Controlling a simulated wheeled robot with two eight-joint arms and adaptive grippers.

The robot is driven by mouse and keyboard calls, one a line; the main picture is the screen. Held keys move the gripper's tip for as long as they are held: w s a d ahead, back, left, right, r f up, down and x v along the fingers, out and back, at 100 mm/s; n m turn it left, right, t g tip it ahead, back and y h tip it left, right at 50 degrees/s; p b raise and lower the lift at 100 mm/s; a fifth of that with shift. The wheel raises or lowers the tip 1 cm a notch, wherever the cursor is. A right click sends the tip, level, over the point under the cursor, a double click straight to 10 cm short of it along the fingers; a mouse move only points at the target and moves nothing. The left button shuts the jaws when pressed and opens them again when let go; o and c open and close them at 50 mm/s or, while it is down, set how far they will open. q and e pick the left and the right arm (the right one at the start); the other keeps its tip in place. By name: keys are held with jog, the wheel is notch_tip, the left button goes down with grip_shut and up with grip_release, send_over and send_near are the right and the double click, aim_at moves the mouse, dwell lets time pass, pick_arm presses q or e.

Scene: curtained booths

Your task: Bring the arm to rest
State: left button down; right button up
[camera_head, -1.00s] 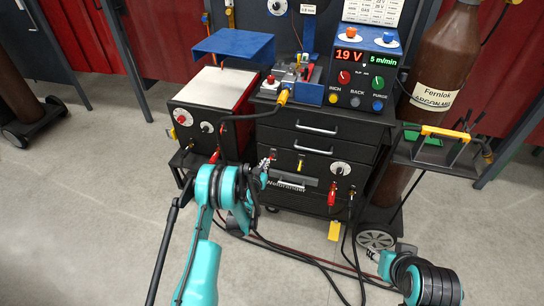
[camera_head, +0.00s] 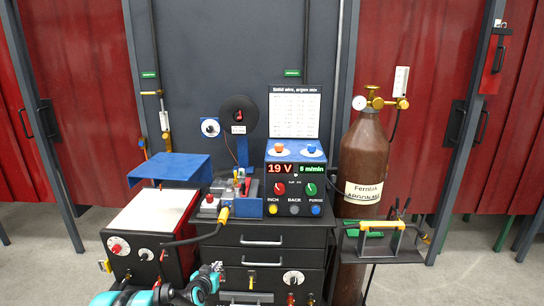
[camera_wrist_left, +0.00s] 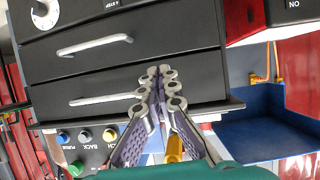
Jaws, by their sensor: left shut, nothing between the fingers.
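My left gripper (camera_head: 217,268) is at the bottom of the head view, in front of the black drawer cabinet (camera_head: 262,258). In the left wrist view its two fingers (camera_wrist_left: 162,72) lie together, shut with nothing between them. Beyond the fingertips that view shows the cabinet's drawer fronts (camera_wrist_left: 90,60) and handles, upside down. Whether the fingertips touch the cabinet cannot be told. My teal left arm (camera_head: 125,297) shows only along the lower edge. My right gripper is out of view.
A control box (camera_head: 295,180) reading 19 V sits on the cabinet. A brown argon cylinder (camera_head: 362,155) and a side shelf (camera_head: 385,248) stand right. Floor at far right is clear.

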pick_arm(q)
jog(key=s+d+r+g, duration=0.2)
jog(key=s+r, duration=0.4)
jog(key=s, duration=0.3)
jog(key=s+d+r+g, duration=0.1)
jog(key=s+d+r, duration=0.1)
jog(key=s+r, duration=0.65)
jog(key=s+f+g, duration=0.1)
jog(key=s+f, duration=0.1)
jog(key=s, duration=1)
jog(key=s+a+f+n+g+y, duration=0.1)
jog(key=s+f+g, duration=0.1)
jog(key=s, duration=0.9)
jog(key=shift+s+a, duration=0.15)
jog(key=shift+s, duration=0.25)
